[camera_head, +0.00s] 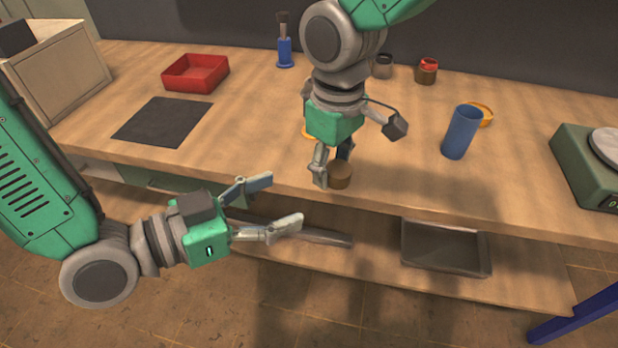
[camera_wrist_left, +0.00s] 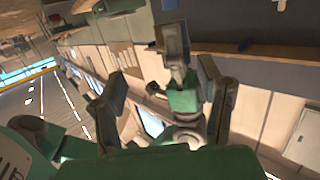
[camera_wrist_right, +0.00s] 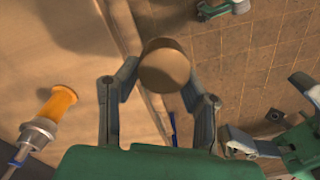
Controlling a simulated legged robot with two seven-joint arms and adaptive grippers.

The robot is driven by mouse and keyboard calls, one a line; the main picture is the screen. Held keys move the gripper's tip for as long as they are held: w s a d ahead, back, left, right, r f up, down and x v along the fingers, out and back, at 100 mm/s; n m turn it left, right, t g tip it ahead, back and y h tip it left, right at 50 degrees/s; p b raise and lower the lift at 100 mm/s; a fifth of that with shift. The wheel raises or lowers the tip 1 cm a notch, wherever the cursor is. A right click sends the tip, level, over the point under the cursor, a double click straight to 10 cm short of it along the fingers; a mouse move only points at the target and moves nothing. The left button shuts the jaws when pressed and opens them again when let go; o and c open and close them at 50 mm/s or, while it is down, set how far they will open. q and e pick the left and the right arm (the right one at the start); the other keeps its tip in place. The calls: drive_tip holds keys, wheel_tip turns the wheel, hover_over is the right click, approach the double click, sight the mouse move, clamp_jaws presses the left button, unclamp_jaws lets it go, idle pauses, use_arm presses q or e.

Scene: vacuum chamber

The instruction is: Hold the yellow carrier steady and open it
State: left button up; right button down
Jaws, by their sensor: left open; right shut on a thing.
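My right gripper (camera_head: 335,170) is shut on a short brown round piece (camera_head: 340,176), just at the table's front edge. In the right wrist view this piece (camera_wrist_right: 165,65) sits between the two fingertips, its flat round face showing. I cannot tell whether it is part of the yellow carrier. An orange-yellow cylinder with a grey collar (camera_wrist_right: 58,103) shows at the left in the right wrist view. In the head view only a sliver of orange (camera_head: 307,132) shows behind my right gripper. My left gripper (camera_head: 286,201) is open and empty, left of the brown piece and in front of the table edge.
A blue cup (camera_head: 462,132) stands to the right with an orange ring (camera_head: 484,114) behind it. A red tray (camera_head: 195,73), a dark mat (camera_head: 163,121) and a green scale (camera_head: 590,165) lie further out. A dark tray (camera_head: 445,248) is on the lower shelf.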

sight(338, 174)
use_arm(q)
drive_tip(key=w+a+f+n+t+y, duration=0.2)
drive_tip(key=w+a+f+t, duration=0.1)
drive_tip(key=f, duration=0.2)
drive_tip(key=x, duration=1)
drive_tip(key=shift+d, duration=0.5)
use_arm(e)
drive_tip(key=w+a+f+n, duration=0.3)
drive_tip(key=a+f+n, duration=0.1)
drive_tip(key=shift+w+a+f, duration=0.15)
drive_tip(key=shift+w+f, duration=0.2)
use_arm(q)
drive_tip(key=c, duration=1.2)
use_arm(e)
drive_tip(key=c, duration=1)
unclamp_jaws()
drive_tip(key=shift+w, duration=0.1)
use_arm(q)
drive_tip(key=shift+c, duration=0.2)
use_arm(e)
drive_tip(key=shift+o, duration=0.2)
drive_tip(key=shift+r, duration=0.15)
